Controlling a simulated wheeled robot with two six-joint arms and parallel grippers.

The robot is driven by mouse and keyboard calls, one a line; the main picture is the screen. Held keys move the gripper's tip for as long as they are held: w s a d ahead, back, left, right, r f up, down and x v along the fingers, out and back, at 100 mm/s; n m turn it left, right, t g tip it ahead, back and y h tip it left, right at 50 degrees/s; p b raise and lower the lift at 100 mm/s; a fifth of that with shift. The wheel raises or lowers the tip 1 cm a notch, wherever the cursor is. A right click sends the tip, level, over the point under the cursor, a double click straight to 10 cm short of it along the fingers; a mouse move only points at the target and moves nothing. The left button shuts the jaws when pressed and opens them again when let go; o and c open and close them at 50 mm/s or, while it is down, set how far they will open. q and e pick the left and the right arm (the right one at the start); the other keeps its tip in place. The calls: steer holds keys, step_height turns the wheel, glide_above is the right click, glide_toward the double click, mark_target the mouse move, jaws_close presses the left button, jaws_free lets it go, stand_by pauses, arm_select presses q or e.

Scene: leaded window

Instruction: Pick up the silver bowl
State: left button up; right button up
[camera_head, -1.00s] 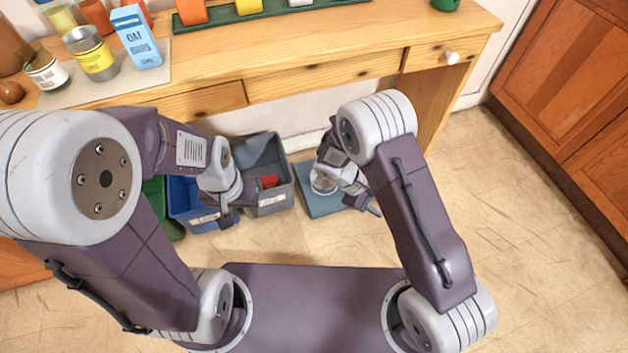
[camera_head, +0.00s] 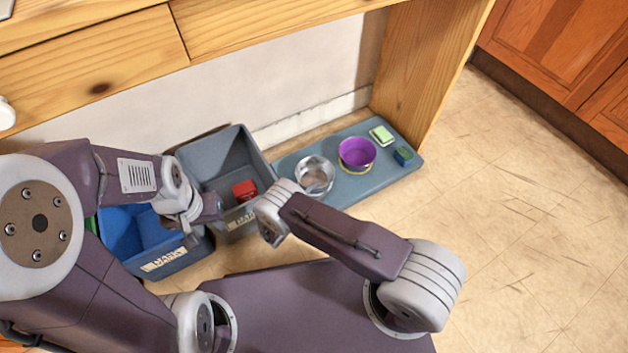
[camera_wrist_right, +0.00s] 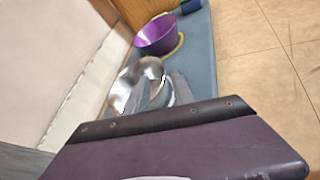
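The silver bowl (camera_head: 315,174) sits upright on a blue-grey mat (camera_head: 375,188) on the floor, beside a purple bowl (camera_head: 357,153). In the right wrist view the silver bowl (camera_wrist_right: 124,82) lies just beyond my right gripper (camera_wrist_right: 168,88), whose two grey prongs show a gap and partly cover it. In the head view my right wrist is left of and nearer than the bowl, apart from it, and its fingertips are hidden. My left gripper (camera_head: 208,210) hangs in front of the grey bin, with its fingers unclear.
A grey bin (camera_head: 206,160) holding a red block (camera_head: 244,190) stands left of the mat, with a blue bin (camera_head: 130,240) further left. A green-topped sponge (camera_head: 381,134) and a small dark green item (camera_head: 403,156) lie on the mat. A wooden desk leg (camera_head: 425,75) rises behind.

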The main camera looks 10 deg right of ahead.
steer(key=b+x, duration=0.4)
steer(key=x, duration=0.1)
steer(key=shift+s+f, duration=0.2)
steer(key=shift+f, duration=0.2)
steer(key=shift+w+d+r, duration=0.15)
jaws_close()
stand_by(0.9)
